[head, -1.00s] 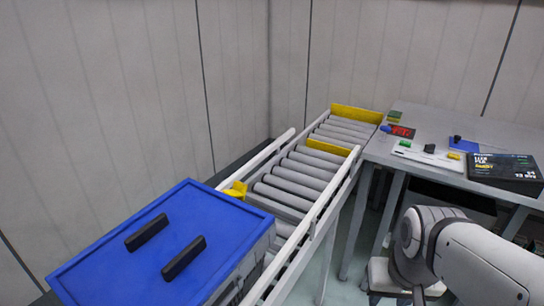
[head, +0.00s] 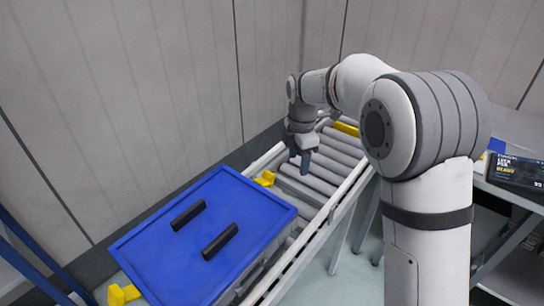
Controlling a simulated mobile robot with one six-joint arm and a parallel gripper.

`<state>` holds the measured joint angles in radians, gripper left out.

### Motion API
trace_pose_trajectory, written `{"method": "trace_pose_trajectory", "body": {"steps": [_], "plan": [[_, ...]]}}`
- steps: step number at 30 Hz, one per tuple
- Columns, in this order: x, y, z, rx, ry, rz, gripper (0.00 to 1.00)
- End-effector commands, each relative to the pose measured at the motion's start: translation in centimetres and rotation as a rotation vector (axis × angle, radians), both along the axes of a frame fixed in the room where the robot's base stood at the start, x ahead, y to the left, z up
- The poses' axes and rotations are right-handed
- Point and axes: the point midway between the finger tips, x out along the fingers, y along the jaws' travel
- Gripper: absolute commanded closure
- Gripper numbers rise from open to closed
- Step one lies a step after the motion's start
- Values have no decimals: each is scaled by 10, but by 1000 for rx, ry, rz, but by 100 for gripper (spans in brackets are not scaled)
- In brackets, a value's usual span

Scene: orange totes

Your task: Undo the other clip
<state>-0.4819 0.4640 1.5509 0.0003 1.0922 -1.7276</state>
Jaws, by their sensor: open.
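A tote with a blue lid (head: 175,222) sits on the near end of the roller conveyor; two black bars lie on the lid. A yellow clip-like piece (head: 265,179) is at the lid's far edge. Another yellow piece (head: 122,294) is by its near left corner, partly cut off by the frame. I cannot tell whether either is fastened. My gripper (head: 300,167) points down above the rollers, just beyond and right of the far yellow piece and apart from it. It is open, with nothing seen between the fingers.
Bare rollers (head: 308,186) run beyond the tote between pale side rails. A yellow bar (head: 346,129) crosses the far end. A bench at right holds a dark box (head: 517,178). My arm hides part of the conveyor and bench.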

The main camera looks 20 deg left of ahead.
Motion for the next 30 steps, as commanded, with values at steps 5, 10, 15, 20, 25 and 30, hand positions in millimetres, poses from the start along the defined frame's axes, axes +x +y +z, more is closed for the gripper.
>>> {"method": "trace_pose_trajectory", "body": {"steps": [5, 10, 15, 20, 25, 30], "plan": [[14, 64, -7, -18, 20, 362, 42], [17, 89, -17, -24, 27, 517, 42], [17, 92, -35, -25, 31, 542, 42], [16, 91, -61, -25, 31, 540, 42], [16, 92, -84, -25, 28, 539, 42], [17, 92, -95, -24, 27, 538, 42]]}}
